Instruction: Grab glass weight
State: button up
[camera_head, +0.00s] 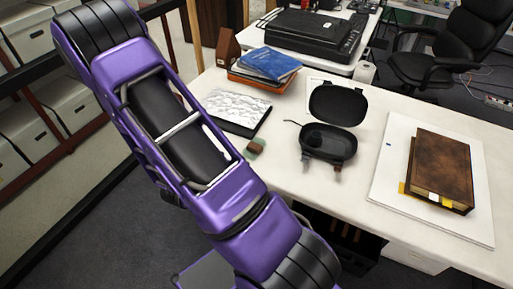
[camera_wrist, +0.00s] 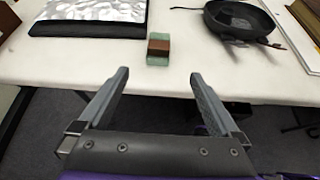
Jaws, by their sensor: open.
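The glass weight (camera_wrist: 158,60) is a small green translucent block with a brown band or piece across it. It lies near the front edge of the white table; it also shows in the head view (camera_head: 258,141), just left of the black case. My gripper (camera_wrist: 159,76) is open and empty, its two fingers pointing at the block from the near side. The block lies beyond the fingertips, between their lines, not touched. In the head view my purple arm hides the gripper.
A marbled black-edged folder (camera_head: 238,111) lies left of the block. An open black case (camera_head: 329,142) stands to the right, with a brown book (camera_head: 440,168) on a white board (camera_head: 388,180) beyond. Blue books (camera_head: 268,64) lie behind.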

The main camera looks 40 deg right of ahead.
aim_at(254, 146)
jog(key=x, duration=1.5)
jog(key=shift+w+d, duration=0.2)
jog(key=shift+d, duration=0.2)
grip_shut()
